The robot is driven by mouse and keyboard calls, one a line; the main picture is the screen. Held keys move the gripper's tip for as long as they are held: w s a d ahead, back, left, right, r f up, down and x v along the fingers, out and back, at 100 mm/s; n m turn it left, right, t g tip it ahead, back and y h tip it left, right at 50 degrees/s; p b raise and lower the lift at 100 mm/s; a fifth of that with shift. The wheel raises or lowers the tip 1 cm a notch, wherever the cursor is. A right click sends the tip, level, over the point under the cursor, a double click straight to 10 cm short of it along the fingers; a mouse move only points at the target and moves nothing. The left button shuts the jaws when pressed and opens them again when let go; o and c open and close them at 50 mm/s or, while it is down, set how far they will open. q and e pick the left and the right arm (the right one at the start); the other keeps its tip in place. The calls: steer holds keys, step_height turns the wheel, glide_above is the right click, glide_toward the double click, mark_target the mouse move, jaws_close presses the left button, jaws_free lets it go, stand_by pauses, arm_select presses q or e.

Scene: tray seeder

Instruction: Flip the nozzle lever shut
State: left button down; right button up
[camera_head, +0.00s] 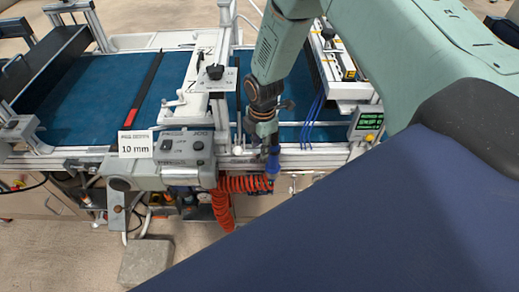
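The tray seeder (198,80) spans the upper part of the view, with a white crossbar over a blue belt. My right arm reaches down from the upper right, and its dark gripper (272,150) is at the front rail of the seeder. A small blue part (273,165) shows at the gripper's lower end, above the orange coiled hose (232,190). I cannot tell whether the gripper touches it or whether its fingers are open. No part is clearly recognisable as the nozzle lever; the gripper may hide it. My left gripper is out of view.
A grey control box (182,145) with knobs and a "10 mm" sign (135,144) sit on the front rail left of my gripper. A small green-lit display (366,122) is to the right. A grey block (146,262) stands on the floor.

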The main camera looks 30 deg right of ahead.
steer(key=shift+a+f, duration=0.2)
steer(key=shift+f, duration=0.9)
steer(key=shift+s+d+f, duration=0.1)
steer(key=shift+d+f, duration=0.05)
steer(key=shift+f, duration=0.1)
